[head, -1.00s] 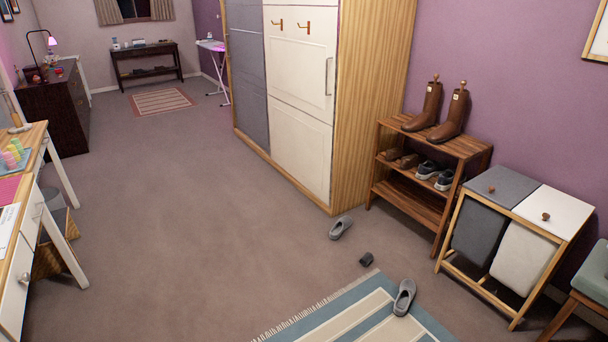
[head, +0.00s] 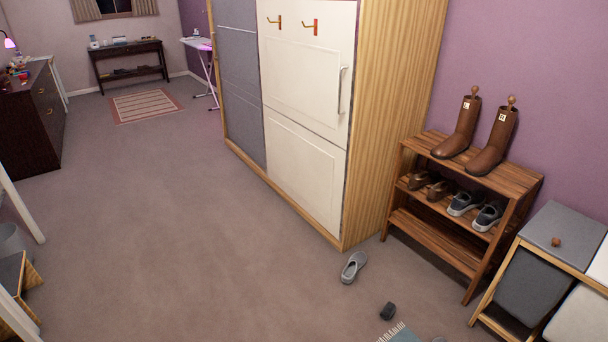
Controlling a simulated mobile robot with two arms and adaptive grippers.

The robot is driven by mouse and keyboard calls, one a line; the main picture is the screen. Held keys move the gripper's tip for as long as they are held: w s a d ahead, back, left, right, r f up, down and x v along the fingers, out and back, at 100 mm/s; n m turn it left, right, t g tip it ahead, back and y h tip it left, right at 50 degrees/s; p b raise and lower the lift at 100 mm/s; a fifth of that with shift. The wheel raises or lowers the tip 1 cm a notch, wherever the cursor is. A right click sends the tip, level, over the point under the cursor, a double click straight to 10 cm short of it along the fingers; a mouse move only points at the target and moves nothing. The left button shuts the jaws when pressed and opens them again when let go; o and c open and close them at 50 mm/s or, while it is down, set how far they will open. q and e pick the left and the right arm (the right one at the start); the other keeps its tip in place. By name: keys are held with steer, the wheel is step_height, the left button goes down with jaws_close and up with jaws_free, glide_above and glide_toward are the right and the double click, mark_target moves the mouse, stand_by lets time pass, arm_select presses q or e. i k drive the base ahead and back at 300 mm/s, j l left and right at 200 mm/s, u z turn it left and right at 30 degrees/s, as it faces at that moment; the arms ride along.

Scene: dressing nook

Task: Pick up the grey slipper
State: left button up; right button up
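A grey slipper (head: 354,267) lies on the carpet near the front corner of the wardrobe, clear of the shoe rack. A second grey slipper shows only as a sliver (head: 438,339) at the bottom edge of the head view; the rest of it is cut off. Neither of my grippers is in view.
A small dark object (head: 388,311) lies on the floor between the slipper and the striped rug (head: 400,332). The wardrobe (head: 305,165), wooden shoe rack (head: 433,253) with boots and shoes, and laundry hamper (head: 530,287) line the right. Open carpet (head: 190,230) spreads to the left.

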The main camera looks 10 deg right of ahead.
mark_target(358, 260)
steer(key=i+z, duration=0.2)
steer(key=i, duration=0.25)
steer(key=i+j+z, duration=0.25)
steer(key=i, duration=0.2)
steer(key=i+j+z, duration=0.2)
steer(key=i, duration=0.25)
steer(key=i+j+z, duration=0.2)
steer(key=i, duration=0.25)
